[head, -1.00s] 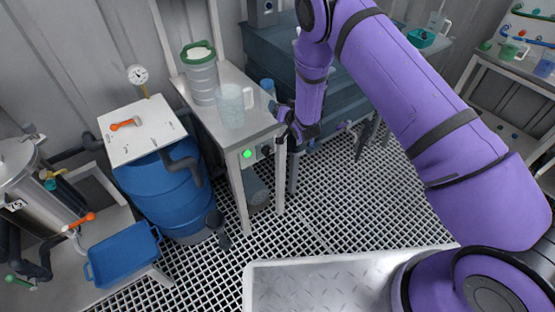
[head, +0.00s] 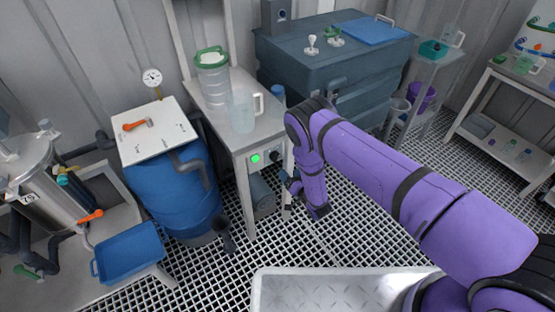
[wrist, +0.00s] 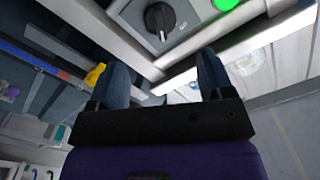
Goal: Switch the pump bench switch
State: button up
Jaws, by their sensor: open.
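The pump bench switch is a black rotary knob (wrist: 160,18) on a light grey plate, at the top middle of the wrist view. A lit green lamp (wrist: 228,3) sits to its right there. In the head view the switch (head: 275,156) is on the bench's front panel, right of the green lamp (head: 255,158). My gripper (wrist: 163,62) is open and empty, its two dark fingers apart and pointing toward the switch plate, with the knob ahead of the gap. In the head view my gripper (head: 291,185) is small and dark, slightly below and right of the switch. No contact is visible.
The pump bench (head: 238,135) carries a clear jug (head: 243,112) and a green-lidded canister (head: 212,80). A blue barrel (head: 170,195) stands left of it. A dark blue tank (head: 320,60) stands behind right. Grated floor is free in front of the bench.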

aim_at(277, 159)
jog(key=x, duration=0.9)
jog(key=shift+w+a, duration=0.2)
jog(key=shift+a, duration=0.05)
jog(key=shift+c, duration=0.5)
jog(key=c, duration=0.8)
jog(key=shift+n, duration=0.3)
jog(key=n, duration=1.1)
jog(key=shift+d, duration=0.1)
jog(key=shift+n, duration=0.3)
